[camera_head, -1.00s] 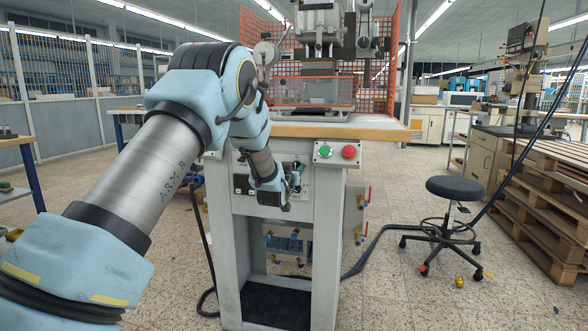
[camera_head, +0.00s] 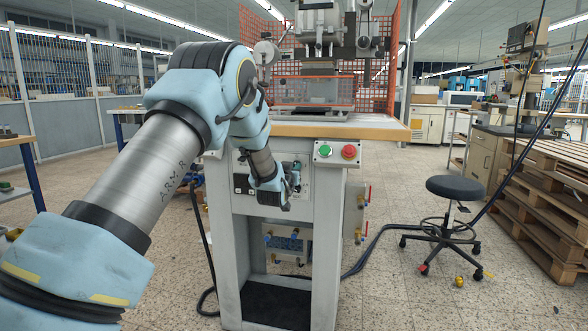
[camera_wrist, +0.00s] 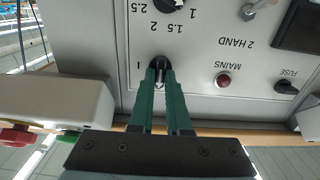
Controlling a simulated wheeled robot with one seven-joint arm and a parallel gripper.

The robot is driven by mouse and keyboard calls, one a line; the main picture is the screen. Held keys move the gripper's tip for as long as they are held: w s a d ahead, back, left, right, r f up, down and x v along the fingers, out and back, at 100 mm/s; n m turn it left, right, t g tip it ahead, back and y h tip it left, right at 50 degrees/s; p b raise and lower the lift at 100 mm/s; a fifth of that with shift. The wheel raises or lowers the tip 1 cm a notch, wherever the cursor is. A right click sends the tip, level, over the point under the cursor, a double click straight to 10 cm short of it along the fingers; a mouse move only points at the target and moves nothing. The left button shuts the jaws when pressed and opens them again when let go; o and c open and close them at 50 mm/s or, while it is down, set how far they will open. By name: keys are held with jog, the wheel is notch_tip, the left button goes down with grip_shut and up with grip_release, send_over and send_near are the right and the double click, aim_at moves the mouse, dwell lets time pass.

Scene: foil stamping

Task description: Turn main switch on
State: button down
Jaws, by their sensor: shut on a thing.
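The grey control panel (camera_wrist: 205,60) on the front of the press fills much of the wrist view and appears upside down. My gripper (camera_wrist: 161,76) has its two green fingers closed together at the panel, around a small dark switch knob (camera_wrist: 160,64). The fingers hide most of the knob. A mark like "I" is printed left of it, and the word MAINS and a red lamp (camera_wrist: 223,80) are to its right. In the head view my gripper (camera_head: 293,180) is at the panel, below the press table, and the switch is hidden there.
A dial (camera_wrist: 170,4) with numbers and a FUSE knob (camera_wrist: 286,87) are near the fingers. A green button (camera_head: 325,151) and a red button (camera_head: 348,152) sit on a box under the table edge (camera_head: 340,130). A stool (camera_head: 453,189) stands to the right.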

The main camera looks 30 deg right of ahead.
jog(key=shift+m, duration=0.3)
jog(key=shift+s+d+f+m+b, duration=0.15)
jog(key=shift+m+b, duration=2.55)
jog(key=shift+m, duration=1.6)
jog(key=shift+f+m+b, duration=0.1)
jog(key=shift+m+b, duration=2.55)
jog(key=shift+m, duration=1.65)
jog(key=c, duration=0.9)
grip_release()
jog(key=shift+s, duration=0.1)
jog(key=v, duration=1)
jog(key=shift+s+a, duration=0.2)
jog(key=shift+a, duration=0.1)
